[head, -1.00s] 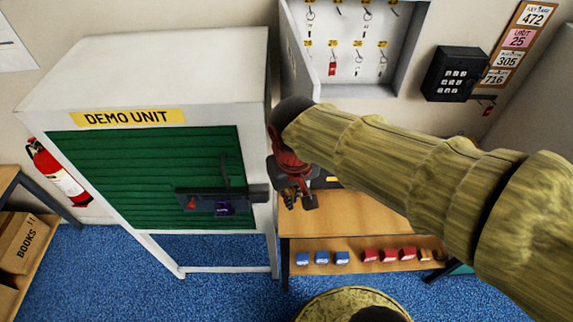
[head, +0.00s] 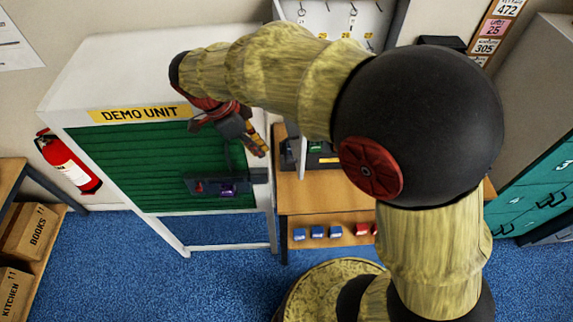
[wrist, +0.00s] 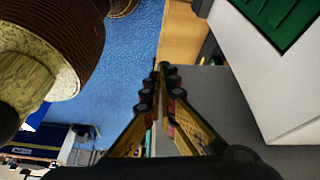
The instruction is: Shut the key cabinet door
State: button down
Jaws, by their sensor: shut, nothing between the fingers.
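The white key cabinet (head: 340,14) is on the back wall at the top of the head view, with keys on hooks inside. Its door (head: 302,150) stands open toward me and shows nearly edge-on below my arm; most of it is hidden. My gripper (head: 262,150) is left of the door, near the right front edge of the demo unit, fingers pointing down and right. A gap shows between the fingers and the door in the head view. In the wrist view the fingers (wrist: 161,80) are together and empty.
The demo unit (head: 170,70), a white cabinet with a green shutter and dark latch, stands close to my gripper on the left. A wooden bench (head: 300,195) stands below the key cabinet, with small boxes on its lower shelf. Teal drawers (head: 535,180) stand right. Blue floor is open in front.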

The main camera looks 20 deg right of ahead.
jog(key=s+d+f+p, duration=0.1)
jog(key=d+f+p, duration=0.2)
jog(key=d+f, duration=0.4)
notch_tip(320, 180, down, 2)
jog(key=shift+s+d+f+m+p, duration=0.15)
jog(key=shift+d+m+p, duration=0.1)
jog(key=shift+m+p, duration=0.1)
jog(key=shift+d, duration=0.15)
